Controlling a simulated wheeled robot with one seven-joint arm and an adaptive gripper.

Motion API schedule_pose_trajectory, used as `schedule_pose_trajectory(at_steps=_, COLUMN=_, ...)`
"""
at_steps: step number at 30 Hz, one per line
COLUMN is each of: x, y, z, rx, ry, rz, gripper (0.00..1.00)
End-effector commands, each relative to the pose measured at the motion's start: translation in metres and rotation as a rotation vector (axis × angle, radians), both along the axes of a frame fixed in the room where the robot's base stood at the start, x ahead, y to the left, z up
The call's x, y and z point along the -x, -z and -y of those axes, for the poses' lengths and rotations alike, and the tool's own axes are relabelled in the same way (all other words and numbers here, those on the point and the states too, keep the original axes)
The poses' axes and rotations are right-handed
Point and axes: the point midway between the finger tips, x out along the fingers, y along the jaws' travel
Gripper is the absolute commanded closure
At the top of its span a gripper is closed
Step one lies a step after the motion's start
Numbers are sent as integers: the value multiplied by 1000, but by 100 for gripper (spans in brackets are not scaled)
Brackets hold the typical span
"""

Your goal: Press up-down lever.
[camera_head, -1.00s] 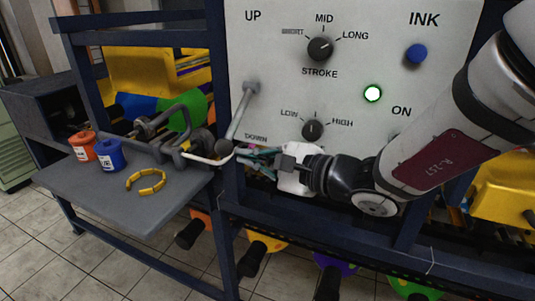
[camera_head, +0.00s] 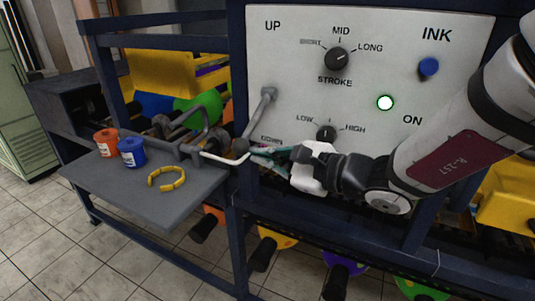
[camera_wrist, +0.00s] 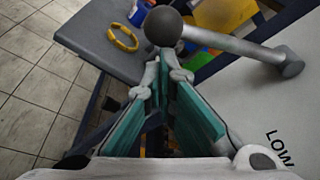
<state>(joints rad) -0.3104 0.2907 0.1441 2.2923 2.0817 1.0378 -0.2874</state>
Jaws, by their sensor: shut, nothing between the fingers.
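The up-down lever (camera_head: 256,118) is a grey rod on the left part of the white control panel (camera_head: 300,85). It slants down and left from its pivot to a dark ball knob (camera_head: 240,147), beside the partly covered DOWN label. The knob also shows at the top of the wrist view (camera_wrist: 163,26). My gripper (camera_head: 262,155) is just right of the knob and slightly below it, with teal finger pads. In the wrist view its fingertips (camera_wrist: 165,68) are shut and empty, just below the knob. Whether they touch it I cannot tell.
A grey side table (camera_head: 140,190) at left holds an orange pot (camera_head: 106,142), a blue pot (camera_head: 132,152) and a yellow ring (camera_head: 154,182).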

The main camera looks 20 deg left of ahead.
Motion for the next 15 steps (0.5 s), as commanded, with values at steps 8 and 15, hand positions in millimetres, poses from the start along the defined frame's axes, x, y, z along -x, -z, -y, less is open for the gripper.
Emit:
schedule_pose_trajectory(at_steps=8, x=20, y=-34, z=-2, rx=-20, ry=-1, rz=-213, gripper=100)
schedule_pose_trajectory(at_steps=15, x=32, y=-63, z=-2, rx=-37, ry=-2, rz=-439, gripper=100)
